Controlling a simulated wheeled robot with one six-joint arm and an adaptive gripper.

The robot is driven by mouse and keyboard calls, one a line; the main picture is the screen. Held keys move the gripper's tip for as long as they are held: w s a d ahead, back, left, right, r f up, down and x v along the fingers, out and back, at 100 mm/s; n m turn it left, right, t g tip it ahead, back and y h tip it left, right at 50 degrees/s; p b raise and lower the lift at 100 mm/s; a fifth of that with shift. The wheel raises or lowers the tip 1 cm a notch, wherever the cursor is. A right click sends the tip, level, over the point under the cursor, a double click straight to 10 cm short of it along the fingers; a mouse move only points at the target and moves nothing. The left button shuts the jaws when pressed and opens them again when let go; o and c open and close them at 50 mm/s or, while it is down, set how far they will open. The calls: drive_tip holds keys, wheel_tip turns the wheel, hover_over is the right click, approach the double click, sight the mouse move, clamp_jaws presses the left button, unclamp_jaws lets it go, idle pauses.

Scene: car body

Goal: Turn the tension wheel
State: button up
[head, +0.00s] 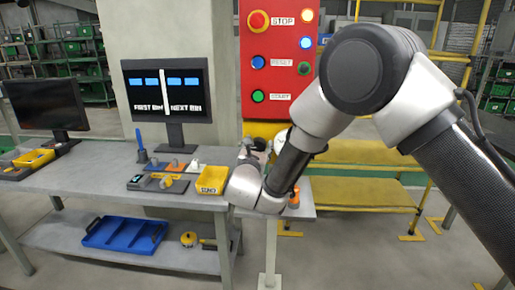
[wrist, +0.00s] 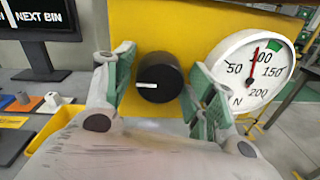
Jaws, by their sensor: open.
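The tension wheel is a round black knob (wrist: 158,77) with a white mark pointing left, on a yellow panel (wrist: 185,28) in the wrist view. My gripper (wrist: 165,72) is open, with one green-padded finger on each side of the knob and a visible gap on both sides. A round white gauge (wrist: 250,72) marked N is right of the knob. Its red needle points nearly straight up, near 100, and a green band lies at the upper right of the scale.
A red panel (head: 281,78) with stop, reset and start buttons stands above the yellow panel. A grey workbench (head: 95,188) to the left holds a yellow bin (head: 212,180), small parts and a screen (head: 167,90). A yellow rack (head: 365,152) stands at right.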

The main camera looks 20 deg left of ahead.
drive_tip(key=shift+c, duration=0.5)
drive_tip(key=c, duration=0.7)
drive_tip(key=shift+o, duration=0.2)
drive_tip(key=shift+m, duration=0.4)
drive_tip(key=m, duration=0.3)
drive_tip(key=shift+d+m, duration=0.1)
drive_tip(key=shift+m, duration=0.2)
drive_tip(key=shift+m+g, duration=0.3)
drive_tip(key=shift+m, duration=1.3)
drive_tip(key=o, duration=0.8)
drive_tip(key=shift+c, duration=0.2)
